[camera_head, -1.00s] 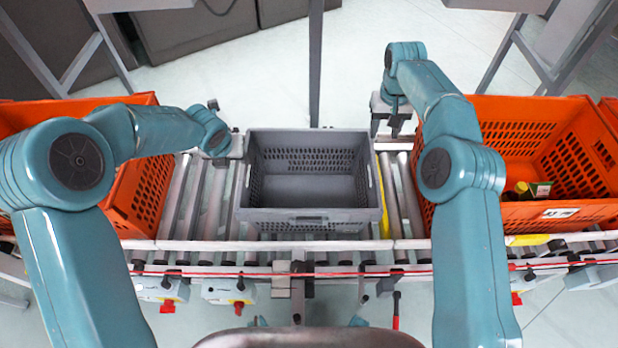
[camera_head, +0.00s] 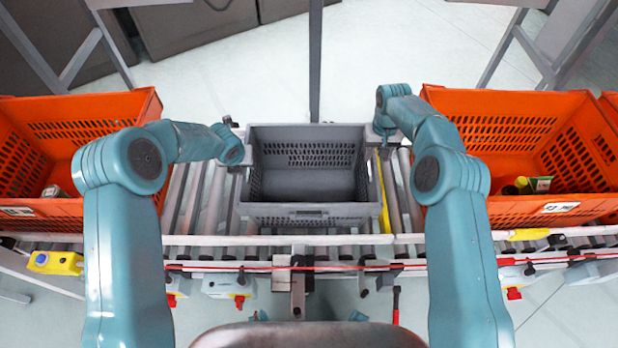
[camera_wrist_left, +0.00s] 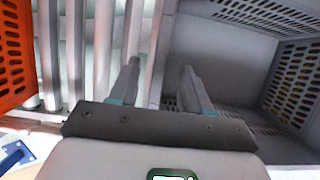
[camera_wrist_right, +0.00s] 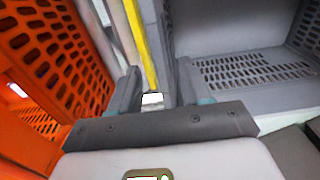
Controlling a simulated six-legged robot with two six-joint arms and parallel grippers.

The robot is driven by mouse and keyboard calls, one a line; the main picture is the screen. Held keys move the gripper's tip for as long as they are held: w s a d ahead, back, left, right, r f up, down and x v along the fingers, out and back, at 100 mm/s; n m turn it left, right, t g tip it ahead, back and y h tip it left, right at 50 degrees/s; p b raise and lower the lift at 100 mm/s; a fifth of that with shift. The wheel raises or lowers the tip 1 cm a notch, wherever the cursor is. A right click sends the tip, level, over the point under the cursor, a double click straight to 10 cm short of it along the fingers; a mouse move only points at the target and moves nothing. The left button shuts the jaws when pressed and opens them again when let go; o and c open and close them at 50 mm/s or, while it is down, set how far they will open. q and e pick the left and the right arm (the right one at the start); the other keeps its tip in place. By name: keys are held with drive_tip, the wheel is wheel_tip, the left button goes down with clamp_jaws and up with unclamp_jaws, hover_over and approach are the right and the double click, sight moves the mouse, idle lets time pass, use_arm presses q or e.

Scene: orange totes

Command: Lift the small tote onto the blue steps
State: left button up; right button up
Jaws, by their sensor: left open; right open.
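The small grey tote (camera_head: 310,212) stands upright on the roller conveyor, between two orange totes, and looks empty. My left gripper (camera_wrist_left: 160,72) is open at the tote's left wall (camera_wrist_left: 164,45). One finger is over the rollers and the other on the tote's inner side. My right gripper (camera_wrist_right: 157,75) is open at the tote's right side, its fingers around the rim as far as I can tell. Contact cannot be told. In the head view my arms partly hide both grippers. I cannot make out any blue steps in the head view.
Orange totes stand at left (camera_head: 110,105) and right (camera_head: 500,100), holding small items. A yellow strip (camera_head: 383,195) runs beside the grey tote. A small blue object (camera_wrist_left: 14,156) shows in the left wrist view.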

sight(374, 161)
use_arm(q)
drive_tip(key=shift+x, duration=2.35)
use_arm(e)
drive_tip(key=shift+f, duration=2.35)
use_arm(q)
clamp_jaws()
use_arm(e)
clamp_jaws()
use_arm(q)
drive_tip(key=shift+d, duration=0.1)
use_arm(e)
drive_tip(key=shift+a, duration=0.1)
drive_tip(key=shift+r, duration=0.1)
